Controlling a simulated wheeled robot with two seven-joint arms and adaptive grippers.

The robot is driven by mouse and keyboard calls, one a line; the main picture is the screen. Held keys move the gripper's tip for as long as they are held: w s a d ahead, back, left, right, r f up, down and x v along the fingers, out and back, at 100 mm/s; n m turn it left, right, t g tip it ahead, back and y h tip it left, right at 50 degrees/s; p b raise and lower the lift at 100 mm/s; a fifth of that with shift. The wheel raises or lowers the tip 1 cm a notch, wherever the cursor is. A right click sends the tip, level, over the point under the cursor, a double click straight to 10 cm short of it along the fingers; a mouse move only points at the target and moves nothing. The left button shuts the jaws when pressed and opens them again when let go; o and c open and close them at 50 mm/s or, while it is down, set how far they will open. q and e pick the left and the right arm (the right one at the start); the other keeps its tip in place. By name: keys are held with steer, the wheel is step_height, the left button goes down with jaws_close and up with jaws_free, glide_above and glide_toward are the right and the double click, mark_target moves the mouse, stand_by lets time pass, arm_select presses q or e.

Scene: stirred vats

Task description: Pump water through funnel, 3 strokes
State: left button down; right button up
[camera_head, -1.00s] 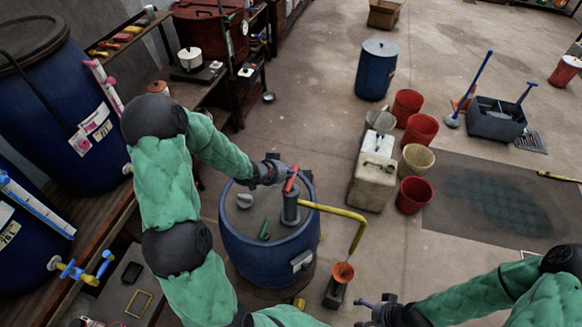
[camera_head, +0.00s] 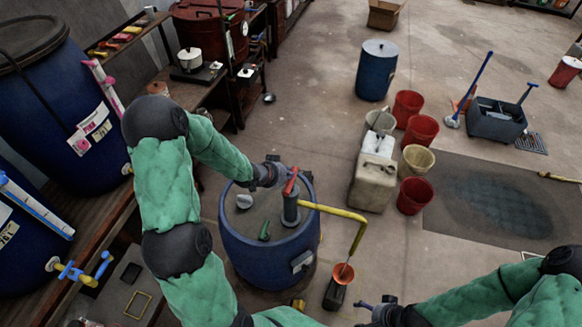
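A blue drum (camera_head: 262,252) stands on the floor in the middle. A grey hand pump (camera_head: 290,210) with a red handle (camera_head: 291,181) rises from its lid. A yellow spout pipe (camera_head: 345,213) runs right from the pump and bends down to an orange funnel (camera_head: 343,273). The funnel sits in the top of a small dark container (camera_head: 334,294) on the floor. My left gripper (camera_head: 281,174) is at the red handle; its fingers are small and I cannot tell whether they close on it. My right gripper (camera_head: 372,305) is low, right of the dark container; its finger state is unclear.
A pale jerrycan (camera_head: 373,183), red buckets (camera_head: 413,195) and a beige bucket (camera_head: 417,158) stand right of the drum. A wooden bench (camera_head: 100,225) with large blue vats (camera_head: 60,110) fills the left. Open floor lies at the right of the drum.

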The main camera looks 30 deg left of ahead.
arm_select(q)
steer(key=shift+s+d+f+b, duration=0.15)
steer(key=shift+f+b, duration=0.25)
steer(key=shift+f, duration=0.25)
steer(key=shift+r, duration=0.1)
stand_by(0.3)
steer(key=shift+r+p, duration=3.7)
steer(key=shift+r, duration=0.3)
steer(key=shift+w, duration=0.2)
step_height(320, 180, up, 6)
steer(key=p, duration=0.5)
steer(key=shift+p, duration=0.4)
